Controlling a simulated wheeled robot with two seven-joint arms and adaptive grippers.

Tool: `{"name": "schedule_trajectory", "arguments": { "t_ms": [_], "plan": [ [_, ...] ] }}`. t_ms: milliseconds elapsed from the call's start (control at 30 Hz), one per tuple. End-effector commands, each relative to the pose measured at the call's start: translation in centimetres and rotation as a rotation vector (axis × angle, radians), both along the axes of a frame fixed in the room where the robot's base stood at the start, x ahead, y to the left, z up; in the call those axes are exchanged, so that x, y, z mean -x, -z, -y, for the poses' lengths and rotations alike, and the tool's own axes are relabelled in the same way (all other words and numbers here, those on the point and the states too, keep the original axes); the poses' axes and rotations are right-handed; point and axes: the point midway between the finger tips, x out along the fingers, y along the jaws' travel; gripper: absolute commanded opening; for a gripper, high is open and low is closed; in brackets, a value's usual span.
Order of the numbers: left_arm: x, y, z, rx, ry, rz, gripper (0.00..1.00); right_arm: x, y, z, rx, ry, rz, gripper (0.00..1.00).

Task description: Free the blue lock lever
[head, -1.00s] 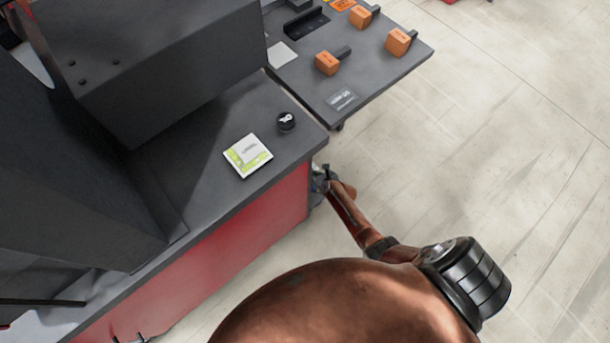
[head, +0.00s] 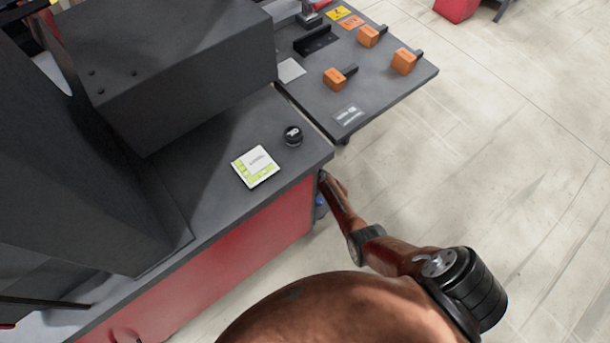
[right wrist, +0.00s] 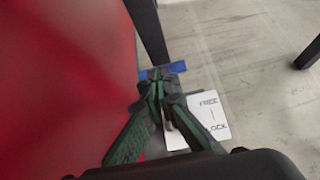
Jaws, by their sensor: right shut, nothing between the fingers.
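The blue lever (right wrist: 176,68) shows in the right wrist view as a short bar lying nearly level, just past my fingertips. My right gripper (right wrist: 160,88) is shut and empty, its tips overlapping the lever's middle in the picture; I cannot tell if they touch it. A white label (right wrist: 205,118) reading FREE and LOCK lies partly behind the gripper. My left gripper is not in view.
The red cabinet (head: 222,258) has a dark top carrying a black knob (head: 293,135) and a card (head: 256,167). A side shelf (head: 392,92) holds orange-handled switches (head: 335,79). In the right wrist view a dark post (right wrist: 148,32) stands beyond the lever. Open floor lies right.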

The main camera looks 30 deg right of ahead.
Motion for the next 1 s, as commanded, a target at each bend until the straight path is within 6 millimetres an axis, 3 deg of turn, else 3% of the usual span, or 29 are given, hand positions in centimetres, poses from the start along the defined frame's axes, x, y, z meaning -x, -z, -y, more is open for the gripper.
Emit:
{"name": "schedule_trajectory", "arguments": {
  "t_ms": [400,900,1000],
  "plan": [
    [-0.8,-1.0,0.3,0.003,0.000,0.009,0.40,-1.0,0.1,-0.1,0.000,0.000,0.000,0.00],
    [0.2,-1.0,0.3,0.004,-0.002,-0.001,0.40,-0.9,-0.2,-0.1,0.000,0.000,0.000,0.00],
    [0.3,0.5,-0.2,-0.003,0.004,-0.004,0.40,-0.7,-0.7,-0.1,0.000,0.000,0.001,0.00]
  ]
}}
